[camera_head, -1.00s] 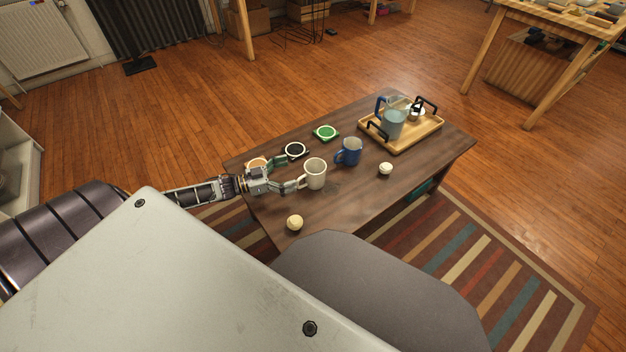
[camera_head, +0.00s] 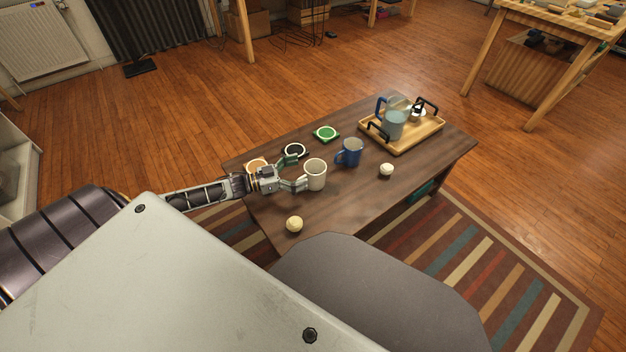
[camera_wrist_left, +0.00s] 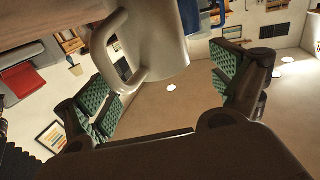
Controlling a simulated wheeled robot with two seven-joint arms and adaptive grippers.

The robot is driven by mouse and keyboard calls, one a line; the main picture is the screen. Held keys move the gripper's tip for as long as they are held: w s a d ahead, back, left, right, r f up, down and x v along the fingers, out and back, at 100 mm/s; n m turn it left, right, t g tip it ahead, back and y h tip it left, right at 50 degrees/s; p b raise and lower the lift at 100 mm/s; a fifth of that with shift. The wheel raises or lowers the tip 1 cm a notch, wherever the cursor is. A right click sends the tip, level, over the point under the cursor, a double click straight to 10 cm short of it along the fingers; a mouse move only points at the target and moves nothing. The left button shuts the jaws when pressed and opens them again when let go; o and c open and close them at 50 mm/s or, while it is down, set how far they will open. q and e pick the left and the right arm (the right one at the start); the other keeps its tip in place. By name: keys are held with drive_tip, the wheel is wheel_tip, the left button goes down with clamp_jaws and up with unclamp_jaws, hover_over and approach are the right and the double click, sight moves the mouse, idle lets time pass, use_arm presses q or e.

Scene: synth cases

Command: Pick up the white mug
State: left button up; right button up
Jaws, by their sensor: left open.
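The white mug (camera_head: 316,175) stands upright on the dark wooden table (camera_head: 340,206), near its left part. My left gripper (camera_head: 298,171) is just left of the mug, open, with its fingers pointing toward it. In the left wrist view, the white mug (camera_wrist_left: 158,45) is at the top, partly cut off, with its handle toward the left finger. The open left gripper (camera_wrist_left: 168,88) has its green-padded fingers spread to either side below the mug, and nothing is held. Whether a finger touches the handle I cannot tell. My right gripper is out of view.
A blue mug (camera_head: 351,152) stands right of the white mug. Orange (camera_head: 257,162), black (camera_head: 295,150) and green (camera_head: 326,133) coasters lie behind. Pale balls lie in front (camera_head: 294,223) and to the right (camera_head: 387,169). A wooden tray (camera_head: 412,142) holds a pitcher (camera_head: 393,124).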

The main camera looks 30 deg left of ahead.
sight(305, 170)
use_arm(q)
drive_tip(key=shift+w+d, duration=0.4)
drive_tip(key=shift+w, duration=0.05)
drive_tip(key=shift+b+x, duration=0.6)
drive_tip(key=shift+x, duration=0.55)
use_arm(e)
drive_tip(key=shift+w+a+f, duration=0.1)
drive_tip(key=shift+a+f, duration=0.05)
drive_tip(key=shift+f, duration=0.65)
use_arm(q)
drive_tip(key=c, duration=1.3)
drive_tip(key=shift+c, duration=0.2)
drive_tip(key=shift+r, duration=0.15)
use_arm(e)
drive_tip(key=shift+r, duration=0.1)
